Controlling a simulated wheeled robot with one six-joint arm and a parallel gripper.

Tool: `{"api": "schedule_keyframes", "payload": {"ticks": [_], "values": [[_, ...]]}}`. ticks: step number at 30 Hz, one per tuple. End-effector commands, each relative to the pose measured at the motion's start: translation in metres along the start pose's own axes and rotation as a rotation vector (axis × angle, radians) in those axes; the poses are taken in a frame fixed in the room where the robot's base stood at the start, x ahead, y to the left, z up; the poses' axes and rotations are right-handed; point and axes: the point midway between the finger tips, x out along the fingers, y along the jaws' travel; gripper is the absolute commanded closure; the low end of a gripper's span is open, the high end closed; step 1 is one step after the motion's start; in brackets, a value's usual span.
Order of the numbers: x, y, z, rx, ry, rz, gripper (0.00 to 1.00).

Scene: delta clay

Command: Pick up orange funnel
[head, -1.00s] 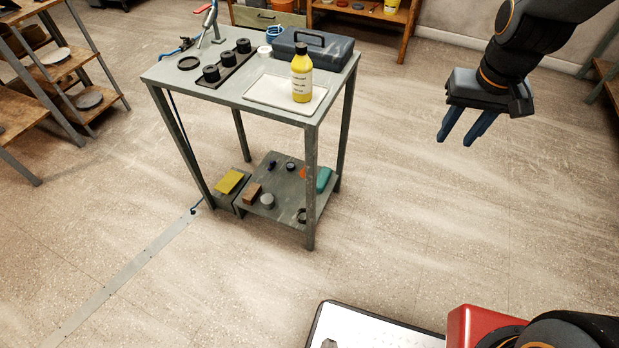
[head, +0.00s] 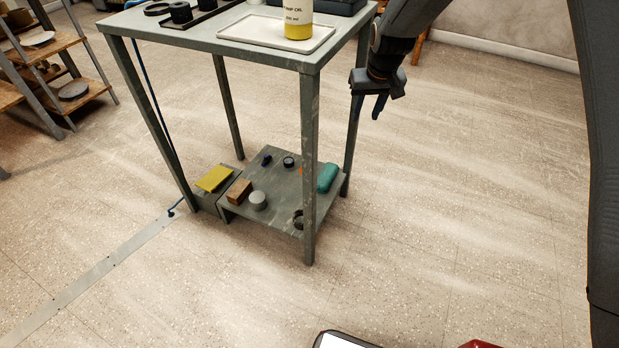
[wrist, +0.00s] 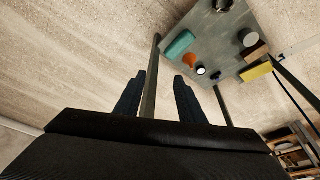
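The orange funnel (wrist: 190,62) lies on the lower shelf (wrist: 222,45) of the grey metal table, between a teal roll and a small dark and white round item in the wrist view. In the head view only a sliver of the funnel (head: 302,170) shows, mostly hidden by the front table leg. My gripper (head: 368,108) is beside the table's right side, above the lower shelf and apart from the funnel. In the wrist view the fingers of my gripper (wrist: 161,82) are spread apart. A table leg shows between them, and they hold nothing visible.
The teal roll (head: 327,177) lies at the shelf's right edge. A brown block (head: 239,191), a grey cylinder (head: 258,201) and a yellow item (head: 214,178) are to the left. Table legs (head: 309,160) stand at the corners. Floor right of the table is clear.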

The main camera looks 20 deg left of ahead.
Motion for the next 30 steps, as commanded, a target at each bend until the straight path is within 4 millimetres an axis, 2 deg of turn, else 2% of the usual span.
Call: {"api": "schedule_keyframes", "payload": {"ticks": [1, 3, 9, 18, 24, 30], "values": [[0.032, -0.009, -0.006, -0.018, 0.004, -0.006, 0.64], [0.059, -0.021, -0.016, -0.039, 0.013, -0.012, 0.64], [0.129, -0.055, -0.037, -0.093, 0.035, -0.030, 0.64], [0.226, -0.107, -0.059, -0.167, 0.065, -0.057, 0.64], [0.267, -0.132, -0.066, -0.200, 0.079, -0.069, 0.64], [0.284, -0.141, -0.068, -0.210, 0.084, -0.073, 0.64]]}}
